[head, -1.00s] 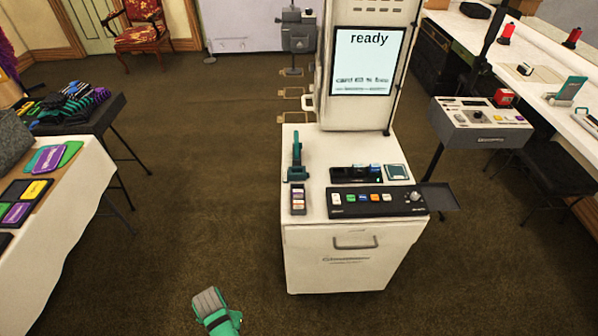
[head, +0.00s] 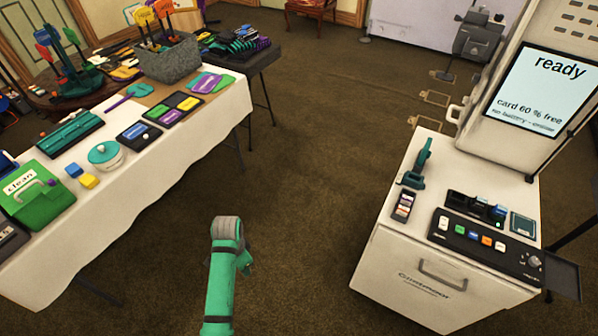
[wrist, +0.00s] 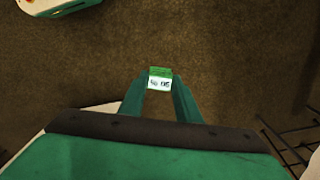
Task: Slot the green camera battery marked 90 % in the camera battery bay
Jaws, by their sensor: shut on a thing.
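In the wrist view, my gripper (wrist: 160,88) is shut on a small green camera battery (wrist: 160,72) between its fingertips. Its white label appears upside down and seems to read 90 %. The battery is held above the brown carpet, clear of any surface. In the head view my green arm is at the bottom middle, between the table and the white booth cabinet (head: 400,270); the fingers and battery cannot be made out there. A dark slotted holder (head: 462,203) and a teal upright device (head: 417,165) stand on the cabinet. I cannot tell which part is the camera battery bay.
The booth screen (head: 541,88) reads "ready" and "card 60 % free"; its last line seems to mention no battery. A button panel (head: 474,236) sits at the cabinet's front. A cloth-covered table (head: 190,135) with several props stands left. Carpet between them is clear.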

